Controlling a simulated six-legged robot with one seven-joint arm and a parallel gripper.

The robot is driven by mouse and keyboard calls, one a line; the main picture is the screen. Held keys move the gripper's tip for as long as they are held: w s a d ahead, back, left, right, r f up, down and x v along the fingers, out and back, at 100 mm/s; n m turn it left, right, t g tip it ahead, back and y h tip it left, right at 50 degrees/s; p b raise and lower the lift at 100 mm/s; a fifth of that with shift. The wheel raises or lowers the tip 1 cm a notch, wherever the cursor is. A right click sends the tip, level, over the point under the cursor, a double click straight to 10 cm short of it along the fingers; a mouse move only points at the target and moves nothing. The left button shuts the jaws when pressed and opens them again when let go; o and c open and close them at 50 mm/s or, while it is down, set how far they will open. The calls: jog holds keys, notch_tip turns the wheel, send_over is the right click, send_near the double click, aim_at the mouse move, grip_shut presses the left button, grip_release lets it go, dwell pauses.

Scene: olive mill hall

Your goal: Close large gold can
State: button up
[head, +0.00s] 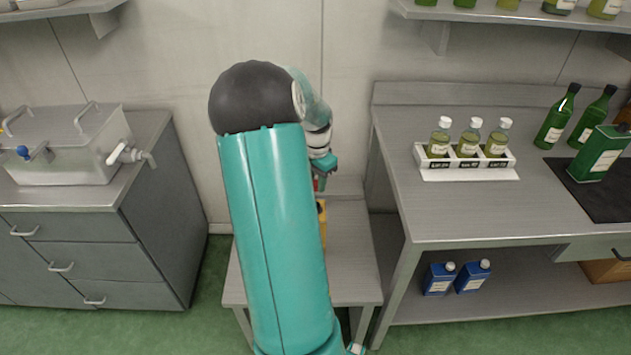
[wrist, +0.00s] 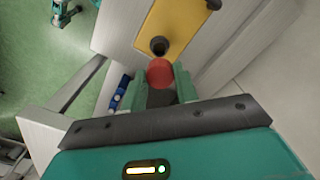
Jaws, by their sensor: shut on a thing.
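The large gold can (wrist: 178,25) stands on a low grey stand, its yellow top and dark round opening (wrist: 160,46) showing in the wrist view. In the head view only a narrow strip of the can (head: 322,228) shows beside my arm. My gripper (wrist: 160,84) is shut on a red cap (wrist: 160,72), held between its two green fingers. The cap appears just beside the opening in the wrist view and leaves it uncovered. In the head view my gripper (head: 320,178) is above the can, partly hidden by my arm.
The low grey stand (head: 350,255) is between a drawer cabinet (head: 80,250) and a workbench (head: 410,195). The bench carries a rack (head: 465,158) of small bottles and green bottles (head: 558,118). Blue jugs (head: 440,278) stand on its lower shelf.

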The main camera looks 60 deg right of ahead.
jog(key=shift+f, duration=3)
jog(key=shift+f, duration=1.2)
dwell(1.0)
jog(key=o, duration=0.9)
jog(key=shift+c, duration=1.1)
